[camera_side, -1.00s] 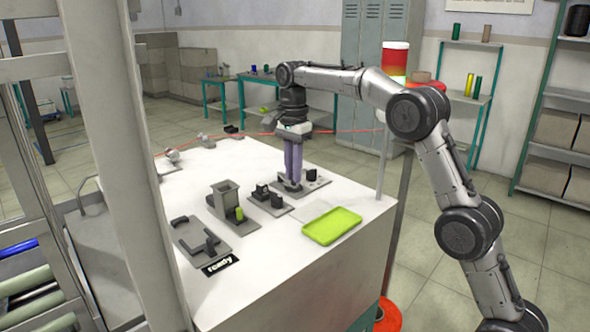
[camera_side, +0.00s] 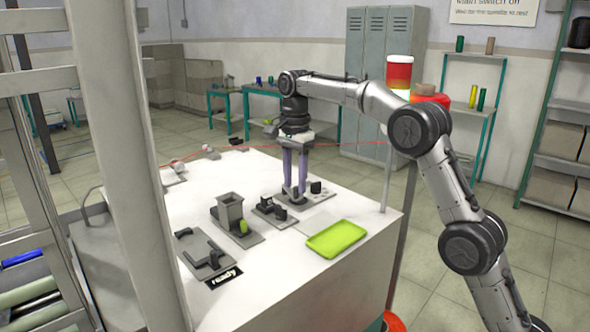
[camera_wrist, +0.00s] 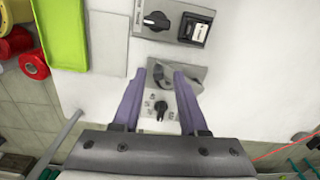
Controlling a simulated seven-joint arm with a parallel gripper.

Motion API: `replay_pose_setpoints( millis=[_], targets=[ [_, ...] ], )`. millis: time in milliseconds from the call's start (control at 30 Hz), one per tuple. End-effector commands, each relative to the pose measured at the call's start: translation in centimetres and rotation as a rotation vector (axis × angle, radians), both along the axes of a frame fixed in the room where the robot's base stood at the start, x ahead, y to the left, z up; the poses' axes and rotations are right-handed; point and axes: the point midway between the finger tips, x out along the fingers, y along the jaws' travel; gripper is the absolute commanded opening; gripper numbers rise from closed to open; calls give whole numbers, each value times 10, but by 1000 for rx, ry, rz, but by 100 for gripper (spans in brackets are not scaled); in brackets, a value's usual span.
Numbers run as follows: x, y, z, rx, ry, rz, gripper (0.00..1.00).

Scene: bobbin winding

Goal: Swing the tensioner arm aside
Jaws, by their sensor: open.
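My gripper (camera_side: 295,188) points down over a small grey fixture plate (camera_side: 320,193) on the white bench, its two purple fingers apart. In the wrist view the open fingertips (camera_wrist: 168,72) are on either side of a grey block with a dark rounded part (camera_wrist: 165,80). I see a gap between the fingers and cannot tell whether either one touches it. A black knob (camera_wrist: 160,108) with lettering around it sits on the same plate, nearer my wrist. I cannot make out clearly which part is the tensioner arm.
A dial-and-switch panel (camera_wrist: 178,22) lies beyond the fingers, with a lime green tray (camera_side: 337,238) to one side. A grey upright box (camera_side: 230,209) and a "ready" plate (camera_side: 224,277) stand to the left. A thin post (camera_side: 387,185) rises at the bench edge.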

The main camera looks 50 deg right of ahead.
Motion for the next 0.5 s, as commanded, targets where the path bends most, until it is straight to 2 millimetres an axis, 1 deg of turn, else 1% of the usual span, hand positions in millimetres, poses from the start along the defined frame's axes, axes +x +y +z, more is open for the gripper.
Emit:
replay_pose_setpoints(
  millis=[100, 500],
  targets=[
    [0, 0, 12, 0, -3, 0, 42],
    [1, 0, 48, 0, -2, 0, 42]
  ],
)
